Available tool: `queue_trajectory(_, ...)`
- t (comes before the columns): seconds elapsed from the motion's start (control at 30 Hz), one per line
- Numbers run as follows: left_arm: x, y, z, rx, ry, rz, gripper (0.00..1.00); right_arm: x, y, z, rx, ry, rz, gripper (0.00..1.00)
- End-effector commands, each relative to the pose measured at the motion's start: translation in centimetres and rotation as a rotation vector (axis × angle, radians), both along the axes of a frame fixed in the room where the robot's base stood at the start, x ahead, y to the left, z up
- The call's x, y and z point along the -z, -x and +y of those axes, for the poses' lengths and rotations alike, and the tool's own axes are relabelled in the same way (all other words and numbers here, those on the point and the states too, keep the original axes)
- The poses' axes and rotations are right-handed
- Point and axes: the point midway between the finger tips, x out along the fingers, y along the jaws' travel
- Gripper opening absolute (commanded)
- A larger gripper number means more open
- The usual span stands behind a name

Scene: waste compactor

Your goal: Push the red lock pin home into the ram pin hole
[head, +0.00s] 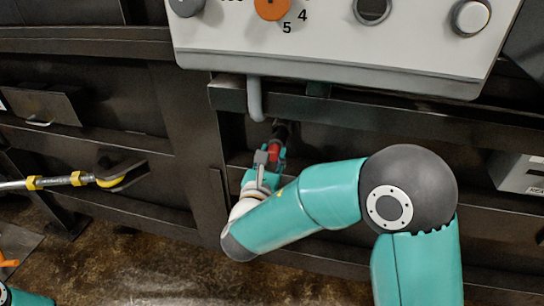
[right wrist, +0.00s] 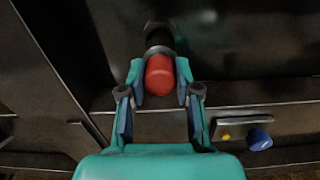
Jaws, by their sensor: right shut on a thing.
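The red lock pin (right wrist: 160,75) has a rounded red end facing the right wrist camera. My right gripper (right wrist: 160,84) is shut on it, with one finger on each side. A grey collar and a dark round part (right wrist: 158,36) lie just beyond the red end, in line with it; I cannot tell how deep the pin sits. In the head view the red pin (head: 274,151) is small and partly covered by my right gripper (head: 271,158), against the dark frame below the control panel. The hole's opening is hidden. My left gripper is not in view.
The control panel (head: 330,58) with knobs overhangs the pin area, and a grey pipe (head: 255,98) hangs down just above it. A rod with yellow bands (head: 78,178) ends at a bracket on the left. A plate with a blue knob (right wrist: 259,139) is at lower right.

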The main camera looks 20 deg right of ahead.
Motion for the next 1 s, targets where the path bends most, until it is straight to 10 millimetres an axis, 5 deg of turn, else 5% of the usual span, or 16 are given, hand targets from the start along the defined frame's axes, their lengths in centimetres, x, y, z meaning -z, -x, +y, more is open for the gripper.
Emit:
queue_trajectory(0.1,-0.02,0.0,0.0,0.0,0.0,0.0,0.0,-0.17,0.0,-0.05,0.002,0.0,-0.004,0.0)
queue_trajectory(0.13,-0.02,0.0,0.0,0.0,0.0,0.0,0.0,-0.17,0.0,-0.06,0.002,0.0,-0.004,0.36)
queue_trajectory(0.3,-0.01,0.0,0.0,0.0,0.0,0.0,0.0,-0.11,0.0,-0.04,0.001,0.0,-0.002,0.62)
queue_trajectory(1.0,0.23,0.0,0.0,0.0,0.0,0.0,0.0,0.1,0.62,0.44,-0.001,-0.001,0.002,0.57)
